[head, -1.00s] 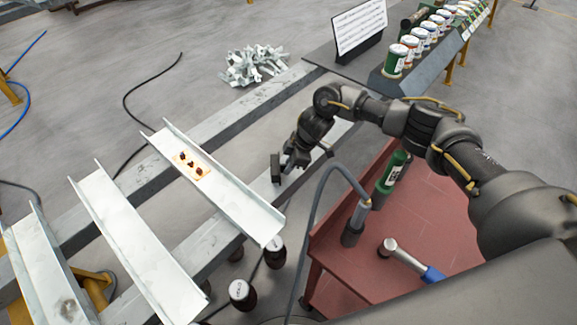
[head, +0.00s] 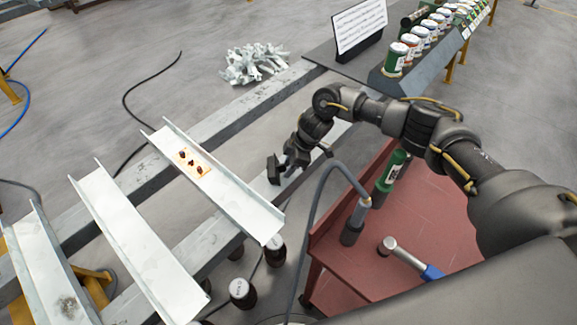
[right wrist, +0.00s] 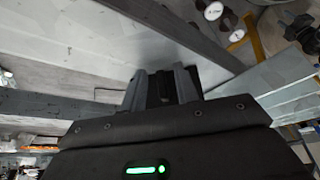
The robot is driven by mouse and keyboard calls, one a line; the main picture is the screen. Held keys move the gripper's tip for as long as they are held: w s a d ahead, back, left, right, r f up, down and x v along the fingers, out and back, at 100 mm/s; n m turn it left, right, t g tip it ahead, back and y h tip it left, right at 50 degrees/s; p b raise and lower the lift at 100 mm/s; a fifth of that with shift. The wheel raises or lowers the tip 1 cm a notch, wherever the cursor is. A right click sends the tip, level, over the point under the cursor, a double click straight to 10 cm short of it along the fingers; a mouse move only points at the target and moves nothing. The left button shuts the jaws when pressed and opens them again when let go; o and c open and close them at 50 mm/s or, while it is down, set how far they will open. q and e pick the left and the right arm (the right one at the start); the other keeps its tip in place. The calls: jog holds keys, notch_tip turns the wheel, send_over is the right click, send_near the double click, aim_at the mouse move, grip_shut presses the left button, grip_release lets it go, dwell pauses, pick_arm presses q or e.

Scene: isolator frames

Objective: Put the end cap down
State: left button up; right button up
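My right gripper (head: 281,168) is over the pale metal strip right of the nearest channel, pointing down and left. Its fingers are apart, with a gap between them in the head view. In the right wrist view its two grey fingers (right wrist: 161,88) stand either side of a small dark area. I cannot tell whether that is an end cap or only shadow. No end cap can be made out for certain in either view. My left gripper is not in view.
Pale metal channels (head: 137,246) lie across grey beams (head: 235,122). A metal pile (head: 254,63) lies behind.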

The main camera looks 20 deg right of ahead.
jog(key=v, duration=1.2)
